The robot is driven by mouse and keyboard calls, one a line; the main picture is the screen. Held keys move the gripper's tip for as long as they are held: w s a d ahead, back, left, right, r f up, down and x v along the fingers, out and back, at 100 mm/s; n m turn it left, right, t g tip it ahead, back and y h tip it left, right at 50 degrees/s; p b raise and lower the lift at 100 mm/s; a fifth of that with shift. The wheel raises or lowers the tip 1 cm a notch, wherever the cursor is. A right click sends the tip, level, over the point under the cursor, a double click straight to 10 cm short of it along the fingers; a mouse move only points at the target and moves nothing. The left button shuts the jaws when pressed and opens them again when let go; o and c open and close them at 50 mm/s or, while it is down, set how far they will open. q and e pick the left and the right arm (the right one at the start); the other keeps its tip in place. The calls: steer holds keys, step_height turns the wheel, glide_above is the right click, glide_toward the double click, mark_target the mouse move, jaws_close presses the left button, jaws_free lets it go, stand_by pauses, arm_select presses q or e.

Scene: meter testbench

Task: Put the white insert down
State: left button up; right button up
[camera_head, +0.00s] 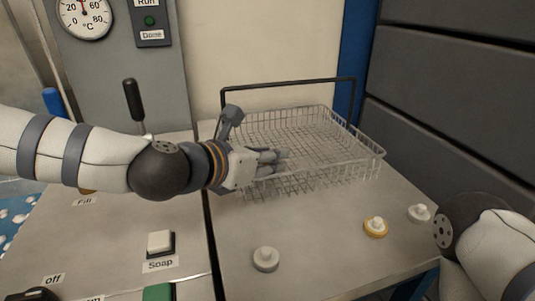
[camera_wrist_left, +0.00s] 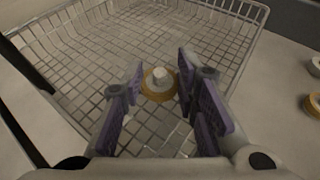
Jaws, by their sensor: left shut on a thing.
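My left gripper (camera_head: 278,157) reaches over the near left part of the wire basket (camera_head: 375,156), with its fingers pointing right. In the head view the fingers hide the insert. My right gripper is out of view; only part of my right arm shows at the lower right.
On the bench are a white knobbed piece (camera_head: 265,259) in front, a yellow-rimmed one (camera_head: 375,227) and another white one (camera_head: 420,213) to the right. The basket has a raised black handle (camera_head: 290,83). A soap button (camera_head: 160,242) and a black lever (camera_head: 133,100) stand left.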

arm_select(q)
steer(key=shift+s+f, duration=0.1)
steer(key=shift+f, duration=0.3)
steer(key=o, duration=0.8)
steer(key=shift+f, duration=0.2)
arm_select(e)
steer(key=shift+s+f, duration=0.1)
arm_select(q)
steer(key=shift+s, duration=0.1)
steer(key=shift+r, duration=0.85)
steer(key=p+v, duration=0.2)
steer(key=v, duration=0.9)
steer(key=shift+s+a+r, duration=0.25)
steer(key=shift+a, duration=0.05)
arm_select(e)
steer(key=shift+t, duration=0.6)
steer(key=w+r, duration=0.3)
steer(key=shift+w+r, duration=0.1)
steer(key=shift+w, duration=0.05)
